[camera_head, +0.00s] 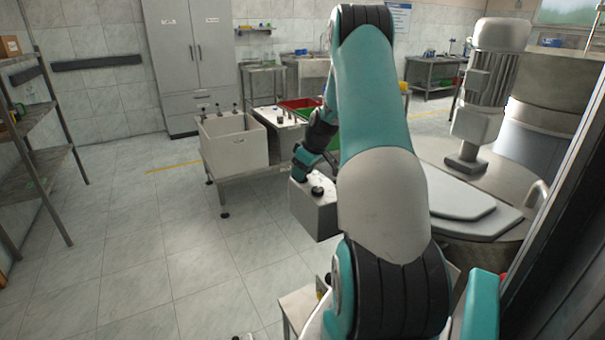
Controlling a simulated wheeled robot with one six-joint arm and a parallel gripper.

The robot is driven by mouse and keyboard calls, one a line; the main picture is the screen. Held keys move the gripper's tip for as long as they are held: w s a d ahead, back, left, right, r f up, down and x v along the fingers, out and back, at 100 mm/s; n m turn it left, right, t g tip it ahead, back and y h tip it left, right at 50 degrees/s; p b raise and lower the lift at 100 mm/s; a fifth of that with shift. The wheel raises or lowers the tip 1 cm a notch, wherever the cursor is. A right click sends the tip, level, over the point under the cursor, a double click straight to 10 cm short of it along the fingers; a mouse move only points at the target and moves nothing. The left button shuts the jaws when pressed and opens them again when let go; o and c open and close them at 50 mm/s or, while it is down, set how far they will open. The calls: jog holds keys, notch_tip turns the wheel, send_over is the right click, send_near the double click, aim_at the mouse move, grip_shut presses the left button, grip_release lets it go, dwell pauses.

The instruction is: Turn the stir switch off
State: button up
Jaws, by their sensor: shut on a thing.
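A grey control box (314,214) stands left of my arm, near the middle of the view. A round black knob (317,191) shows on its top, towards the front. My gripper (299,177) points down onto the back left part of the box top, behind that knob. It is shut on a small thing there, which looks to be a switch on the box. My fingers hide that switch, so its setting cannot be seen. No label is readable on the box.
A large metal vessel with a motor (492,85) and a pale lid (455,200) stands right of my arm. A white bin (233,145) stands on a low stand behind the box. A shelf rack (40,165) is at far left. The floor (150,250) between is clear.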

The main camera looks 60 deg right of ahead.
jog(key=shift+d+n+y, duration=0.1)
jog(key=shift+n+y, duration=0.5)
jog(key=shift+n, duration=0.8)
jog(key=o, duration=0.9)
jog(key=shift+s+r+b, duration=0.1)
jog(key=shift+b, duration=0.2)
jog(key=b+v, duration=0.1)
jog(key=v, duration=1.6)
jog(key=shift+d+r, duration=0.15)
